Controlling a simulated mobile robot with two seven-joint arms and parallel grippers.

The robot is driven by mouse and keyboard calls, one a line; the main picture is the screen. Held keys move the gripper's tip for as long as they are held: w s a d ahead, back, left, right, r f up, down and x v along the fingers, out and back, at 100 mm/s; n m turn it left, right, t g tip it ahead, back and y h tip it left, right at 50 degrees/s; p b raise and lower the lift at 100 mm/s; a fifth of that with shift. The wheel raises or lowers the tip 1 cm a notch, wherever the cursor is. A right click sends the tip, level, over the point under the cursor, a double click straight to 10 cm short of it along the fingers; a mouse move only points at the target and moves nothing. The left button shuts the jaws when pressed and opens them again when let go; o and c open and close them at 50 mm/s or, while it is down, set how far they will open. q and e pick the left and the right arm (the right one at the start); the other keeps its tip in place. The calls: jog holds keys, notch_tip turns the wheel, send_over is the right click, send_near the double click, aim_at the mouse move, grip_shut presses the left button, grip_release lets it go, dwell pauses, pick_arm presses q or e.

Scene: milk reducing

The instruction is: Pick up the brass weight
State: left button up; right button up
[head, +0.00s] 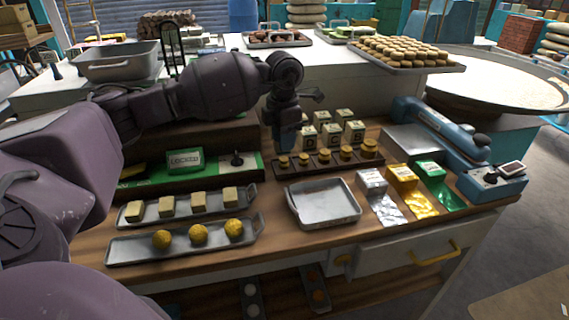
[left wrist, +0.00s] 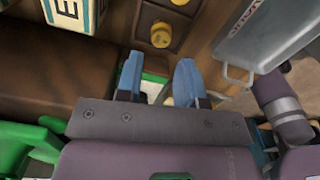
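Several brass weights stand in a row on a dark wooden rack (head: 330,167), growing from the small leftmost weight (head: 283,162) to the large rightmost weight (head: 369,147). My left gripper (head: 286,146) points down just above and behind the left end of the row. In the left wrist view its two blue fingers (left wrist: 158,72) are apart, with no weight held between them. One brass weight (left wrist: 160,36) shows ahead of the fingertips, and another is cut off at the top edge. My right gripper is in neither view.
Lettered blocks (head: 331,134) stand behind the rack, close to my left gripper. A green board with a "LOCKED" sign (head: 185,160) lies to the left. An empty metal tray (head: 325,205) is in front. A blue-handled device (head: 440,140) stands at the right.

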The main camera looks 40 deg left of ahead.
aim_at(284, 159)
pick_arm(q)
notch_tip(284, 159, down, 6)
jog(key=shift+f, duration=0.25)
jog(key=c, duration=0.6)
jog(key=shift+r, duration=0.15)
